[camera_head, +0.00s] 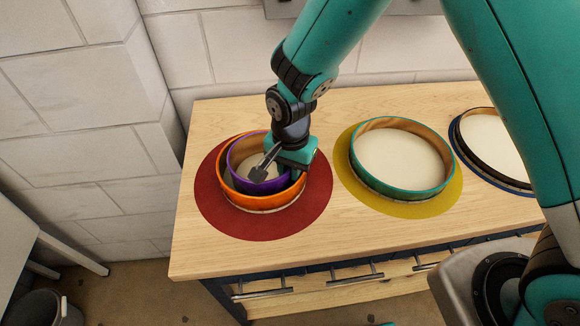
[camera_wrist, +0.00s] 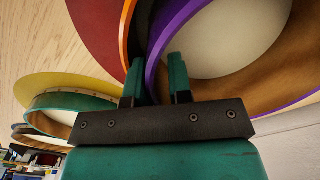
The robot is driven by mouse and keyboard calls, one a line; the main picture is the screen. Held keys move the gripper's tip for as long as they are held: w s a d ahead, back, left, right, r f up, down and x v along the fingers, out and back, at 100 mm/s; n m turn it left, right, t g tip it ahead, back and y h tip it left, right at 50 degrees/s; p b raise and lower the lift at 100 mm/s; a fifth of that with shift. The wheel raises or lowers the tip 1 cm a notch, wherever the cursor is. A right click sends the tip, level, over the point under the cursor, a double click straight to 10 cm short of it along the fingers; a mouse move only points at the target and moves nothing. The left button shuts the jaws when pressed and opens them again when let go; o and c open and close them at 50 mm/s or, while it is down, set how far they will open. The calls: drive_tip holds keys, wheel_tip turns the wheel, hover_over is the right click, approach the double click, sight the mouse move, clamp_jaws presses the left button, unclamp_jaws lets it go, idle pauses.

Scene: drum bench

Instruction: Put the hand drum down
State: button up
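A purple-rimmed hand drum (camera_head: 234,161) with a pale skin is at the left of the bench, within the outline of a larger orange drum (camera_head: 262,203). My gripper (camera_head: 268,166) is at its right side, pointing down. In the wrist view the purple rim (camera_wrist: 186,14) runs between the two fingertips (camera_wrist: 156,72), which are close together on either side of the drum's wall. The orange drum lies on a round red mat (camera_head: 312,208). The purple drum's underside is hidden, so I cannot tell whether it touches the orange drum.
A teal drum (camera_head: 400,188) lies on a yellow mat (camera_head: 349,184) to the right. A brick wall (camera_head: 225,48) stands behind.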

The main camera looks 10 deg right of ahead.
wheel_tip(320, 180, up, 13)
drive_tip(key=b, duration=0.1)
drive_tip(key=s+d+r+n+y, duration=0.2)
drive_tip(key=s+d+r+n, duration=0.1)
drive_tip(key=s+r+n, duration=0.2)
drive_tip(key=s+d+r+n+y, duration=0.2)
drive_tip(key=s+d+r+n, duration=0.2)
drive_tip(key=s+n, duration=0.5)
drive_tip(key=s+r, duration=0.1)
drive_tip(key=s, duration=0.3)
drive_tip(key=shift+s, duration=0.15)
